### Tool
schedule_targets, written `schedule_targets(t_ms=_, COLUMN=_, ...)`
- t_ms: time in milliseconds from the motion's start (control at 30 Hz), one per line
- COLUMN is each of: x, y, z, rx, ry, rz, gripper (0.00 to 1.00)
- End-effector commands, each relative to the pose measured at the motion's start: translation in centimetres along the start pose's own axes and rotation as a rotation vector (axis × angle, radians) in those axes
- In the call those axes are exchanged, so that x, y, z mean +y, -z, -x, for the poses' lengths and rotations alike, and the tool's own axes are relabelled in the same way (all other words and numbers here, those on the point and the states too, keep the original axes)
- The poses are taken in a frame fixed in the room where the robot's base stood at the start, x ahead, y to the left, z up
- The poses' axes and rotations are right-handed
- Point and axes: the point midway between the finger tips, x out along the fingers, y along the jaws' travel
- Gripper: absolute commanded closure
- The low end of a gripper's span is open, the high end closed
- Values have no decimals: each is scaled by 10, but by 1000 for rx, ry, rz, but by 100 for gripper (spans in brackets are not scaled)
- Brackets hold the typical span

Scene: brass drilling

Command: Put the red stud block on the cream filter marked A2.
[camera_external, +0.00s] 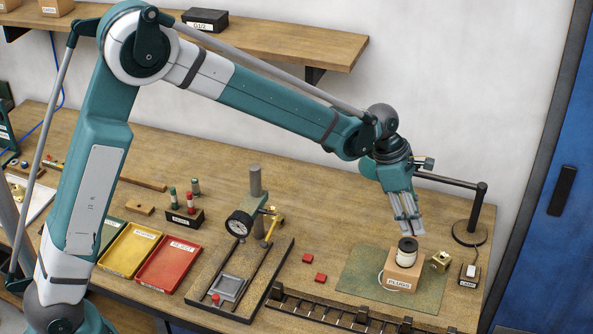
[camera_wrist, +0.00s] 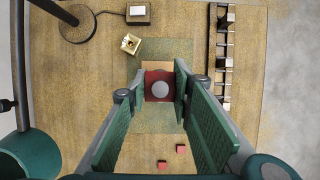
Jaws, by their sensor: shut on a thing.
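My gripper (camera_external: 408,228) points down over the right part of the bench. In the wrist view its green fingers (camera_wrist: 160,88) are closed on the sides of the red stud block (camera_wrist: 151,76), which shows a pale round stud in its middle. In the external view the fingers hide this block. Just below the fingertips stands a cream cylinder with a black top, likely the filter (camera_external: 407,257), upright on a cardboard box labelled PLUGS (camera_external: 402,280). A small gap seems to remain between fingertips and cylinder. No A2 mark is readable. The held block hides the cylinder in the wrist view.
The box stands on a green mat (camera_external: 358,262). A brass fitting (camera_external: 440,261) and a lamp base (camera_external: 469,233) are close on the right. A dark rail rack (camera_external: 335,311) runs along the front. Loose red blocks (camera_external: 320,277) lie left of the mat.

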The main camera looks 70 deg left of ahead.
Motion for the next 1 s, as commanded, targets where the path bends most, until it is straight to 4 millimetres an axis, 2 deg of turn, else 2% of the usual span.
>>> schedule_targets(t_ms=133, x=0, y=3, z=-8, rx=0, ry=0, rz=0, gripper=100)
schedule_targets(t_ms=567, x=0, y=5, z=-12, rx=0, ry=0, rz=0, gripper=100)
schedule_targets(t_ms=1000, x=0, y=18, z=-43, rx=0, ry=0, rz=0, gripper=100)
